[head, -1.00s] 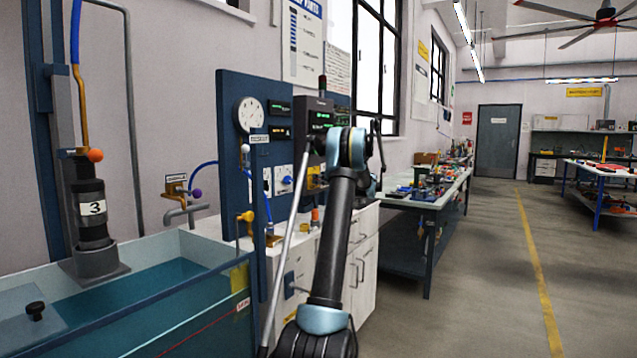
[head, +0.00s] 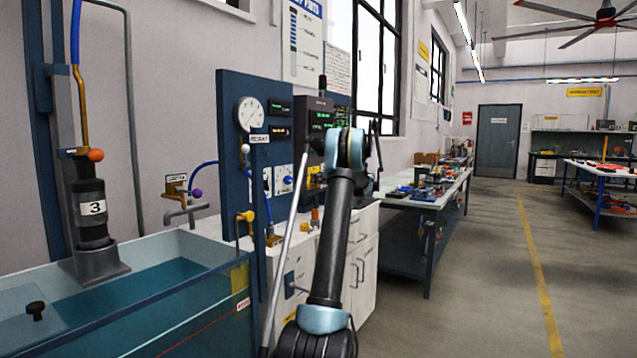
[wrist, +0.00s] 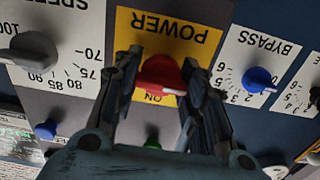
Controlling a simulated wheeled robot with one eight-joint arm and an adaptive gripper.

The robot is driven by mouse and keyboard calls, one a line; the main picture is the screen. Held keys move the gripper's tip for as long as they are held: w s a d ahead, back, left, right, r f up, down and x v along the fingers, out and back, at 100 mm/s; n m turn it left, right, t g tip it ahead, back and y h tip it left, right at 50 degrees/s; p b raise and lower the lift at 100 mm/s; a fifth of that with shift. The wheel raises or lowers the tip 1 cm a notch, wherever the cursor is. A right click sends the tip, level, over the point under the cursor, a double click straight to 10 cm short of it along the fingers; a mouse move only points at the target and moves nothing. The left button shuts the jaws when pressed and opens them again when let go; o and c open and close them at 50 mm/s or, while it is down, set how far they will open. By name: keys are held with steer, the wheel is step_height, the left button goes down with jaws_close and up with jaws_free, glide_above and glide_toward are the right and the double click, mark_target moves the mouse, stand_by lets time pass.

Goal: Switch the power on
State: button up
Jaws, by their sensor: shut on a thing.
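In the wrist view the red power knob (wrist: 160,74) sits on a yellow plate (wrist: 178,22) marked POWER, which appears upside down. The word ON shows on the plate beside the knob. My gripper (wrist: 161,64) has one finger on each side of the knob and is shut on it.
A grey speed knob (wrist: 32,48) and a blue bypass knob (wrist: 258,79) flank the power plate. A green part (wrist: 152,142) shows between the fingers. A water tank (head: 150,300) stands at left, a workbench (head: 440,190) behind at right.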

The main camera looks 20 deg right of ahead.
steer(key=m, duration=0.4)
steer(key=shift+w+d+m, duration=0.1)
steer(key=shift+d+m, duration=0.05)
steer(key=shift+m, duration=0.15)
steer(key=m, duration=0.4)
steer(key=shift+d+m, duration=0.1)
steer(key=shift+m, duration=0.2)
steer(key=m, duration=0.4)
steer(key=shift+f+m, duration=0.1)
steer(key=shift+m, duration=0.2)
steer(key=shift+d+f+m, duration=0.1)
steer(key=shift+m, duration=1.8)
steer(key=o, duration=1.1)
